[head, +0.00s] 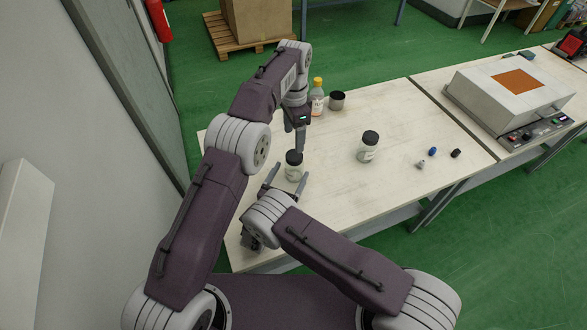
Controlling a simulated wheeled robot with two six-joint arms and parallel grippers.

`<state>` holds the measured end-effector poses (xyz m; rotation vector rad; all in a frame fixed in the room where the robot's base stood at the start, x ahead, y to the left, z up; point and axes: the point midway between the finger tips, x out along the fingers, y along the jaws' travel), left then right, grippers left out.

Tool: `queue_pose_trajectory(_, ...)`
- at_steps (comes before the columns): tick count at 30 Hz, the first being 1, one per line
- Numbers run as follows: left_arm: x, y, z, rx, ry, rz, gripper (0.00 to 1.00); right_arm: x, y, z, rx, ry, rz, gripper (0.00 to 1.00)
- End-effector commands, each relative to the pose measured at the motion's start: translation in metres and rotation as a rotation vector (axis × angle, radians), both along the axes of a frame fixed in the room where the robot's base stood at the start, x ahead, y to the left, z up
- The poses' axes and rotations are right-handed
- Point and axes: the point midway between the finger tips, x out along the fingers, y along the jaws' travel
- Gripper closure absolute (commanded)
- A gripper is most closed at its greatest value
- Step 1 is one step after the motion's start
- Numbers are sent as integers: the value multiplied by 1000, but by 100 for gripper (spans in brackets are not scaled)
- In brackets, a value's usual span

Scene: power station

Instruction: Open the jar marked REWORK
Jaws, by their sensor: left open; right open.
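A white jar with a black lid (294,172) stands upright on the near left part of the table. A second similar jar (368,147) with a black lid stands upright further right, with a label on its side. I cannot read REWORK on either jar. My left gripper (300,148) is open and points down just above the lid of the near jar. I cannot tell if it touches the lid. My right gripper (287,184) is open, with its two fingers on either side of that jar's body. Whether they touch it is unclear.
A bottle with a yellow cap (317,98) and a dark cup (337,100) stand behind the jars. Small dark and blue items (433,151) lie at the table's right. A grey box-shaped device (512,95) stands further right. The table between the two jars is clear.

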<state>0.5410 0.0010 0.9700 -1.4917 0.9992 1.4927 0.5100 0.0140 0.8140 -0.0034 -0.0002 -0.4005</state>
Motion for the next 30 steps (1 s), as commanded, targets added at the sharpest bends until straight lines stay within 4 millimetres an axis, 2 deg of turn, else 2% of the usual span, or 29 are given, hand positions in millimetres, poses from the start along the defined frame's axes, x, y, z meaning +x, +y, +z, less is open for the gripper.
queue_pose_trajectory(3,0,0,0,0,0,0,32,18,-9,0,1,1,-3,18)
queue_pose_trajectory(6,0,0,0,0,0,0,32,27,-12,0,-1,1,-1,18)
queue_pose_trajectory(15,0,0,0,0,0,1,32,32,-14,0,-1,1,0,18)
queue_pose_trajectory(16,0,0,0,0,0,1,32,32,-14,0,-1,1,0,21)
queue_pose_trajectory(17,0,0,0,0,0,1,32,32,-14,0,-1,1,0,30)
queue_pose_trajectory(24,0,0,0,0,0,1,32,32,-14,0,-1,1,0,96)
queue_pose_trajectory(25,0,0,0,0,0,1,32,32,-14,0,-1,1,0,100)
queue_pose_trajectory(30,0,0,0,0,0,-41,32,32,-14,0,0,1,0,100)
